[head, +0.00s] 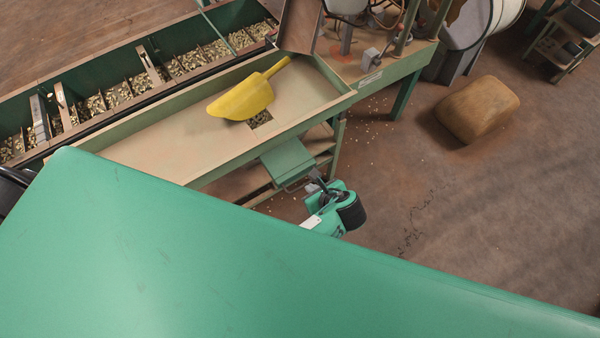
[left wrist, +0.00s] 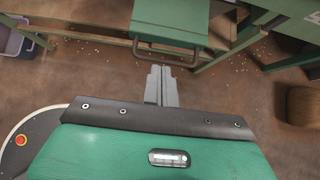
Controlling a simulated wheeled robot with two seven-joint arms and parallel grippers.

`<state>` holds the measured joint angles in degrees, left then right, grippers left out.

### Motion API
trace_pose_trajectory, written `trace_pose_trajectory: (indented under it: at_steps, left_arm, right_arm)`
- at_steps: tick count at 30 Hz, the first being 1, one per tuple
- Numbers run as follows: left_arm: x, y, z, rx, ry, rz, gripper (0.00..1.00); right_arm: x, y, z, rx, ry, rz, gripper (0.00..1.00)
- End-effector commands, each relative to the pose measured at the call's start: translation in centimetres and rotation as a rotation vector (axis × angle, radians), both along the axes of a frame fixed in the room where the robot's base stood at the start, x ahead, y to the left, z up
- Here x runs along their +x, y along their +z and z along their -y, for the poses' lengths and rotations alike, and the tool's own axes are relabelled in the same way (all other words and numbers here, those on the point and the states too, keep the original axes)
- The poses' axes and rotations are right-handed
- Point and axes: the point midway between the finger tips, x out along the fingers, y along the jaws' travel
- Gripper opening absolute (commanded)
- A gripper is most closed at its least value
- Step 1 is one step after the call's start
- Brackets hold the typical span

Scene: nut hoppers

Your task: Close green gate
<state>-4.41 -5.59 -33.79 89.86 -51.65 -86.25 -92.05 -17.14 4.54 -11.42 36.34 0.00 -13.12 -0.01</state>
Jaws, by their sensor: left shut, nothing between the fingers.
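The green gate (head: 288,161) is a flat plate sticking out from the front side of the long tray, with a thin bar handle at its outer edge. It also shows at the top of the left wrist view (left wrist: 171,20). A square opening (head: 260,119) with nuts in it is in the tray floor, just behind the gate. My left gripper (head: 316,178) is shut and empty. In the left wrist view its fingertips (left wrist: 160,69) point at the handle and are very close to it; I cannot tell whether they touch. My right gripper is not in view.
A yellow scoop (head: 243,97) lies in the tray (head: 180,138) beside the opening. A divided green trough (head: 120,62) of nuts runs behind. A brown sack (head: 477,108) sits on the floor at right. Open floor lies right of the gate. My large green body part covers the lower head view.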

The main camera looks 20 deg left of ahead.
Motion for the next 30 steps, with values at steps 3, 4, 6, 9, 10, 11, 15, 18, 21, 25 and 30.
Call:
trace_pose_trajectory:
  at_steps: [3,4,6,9,10,11,15,18,21,25,30]
  left_arm:
    - [0.3,0.1,-0.4,0.016,-0.004,-0.003,0.0]
    - [0.5,-0.1,-0.6,0.017,-0.005,-0.004,0.0]
    - [0.9,-0.9,-1.2,0.016,-0.005,-0.004,0.0]
    - [1.8,-2.2,-2.2,0.016,-0.004,-0.004,0.0]
    - [2.0,-2.7,-2.5,0.016,-0.004,-0.004,0.0]
    - [2.2,-3.1,-2.9,0.015,-0.004,-0.005,0.0]
    - [3.3,-4.8,-4.2,0.014,-0.004,-0.005,0.0]
    - [3.8,-5.8,-4.9,0.014,-0.004,-0.005,0.0]
    - [4.2,-6.3,-5.3,0.012,-0.006,-0.003,0.0]
    - [4.4,-6.6,-5.5,0.011,-0.005,-0.003,0.0]
    - [4.4,-6.6,-5.5,0.01,-0.005,-0.004,0.0]
  right_arm:
    - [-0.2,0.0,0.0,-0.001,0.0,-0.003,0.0]
    - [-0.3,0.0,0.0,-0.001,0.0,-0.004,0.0]
    - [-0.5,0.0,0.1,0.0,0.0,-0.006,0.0]
    - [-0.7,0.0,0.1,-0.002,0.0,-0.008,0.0]
    - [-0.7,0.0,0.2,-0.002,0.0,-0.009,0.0]
    - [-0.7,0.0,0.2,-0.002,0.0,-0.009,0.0]
    - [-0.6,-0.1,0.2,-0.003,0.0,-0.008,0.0]
    - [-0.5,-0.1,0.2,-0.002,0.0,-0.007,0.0]
    - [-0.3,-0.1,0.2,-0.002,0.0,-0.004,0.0]
    - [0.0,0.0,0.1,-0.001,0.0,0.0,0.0]
    - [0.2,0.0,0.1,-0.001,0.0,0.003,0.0]
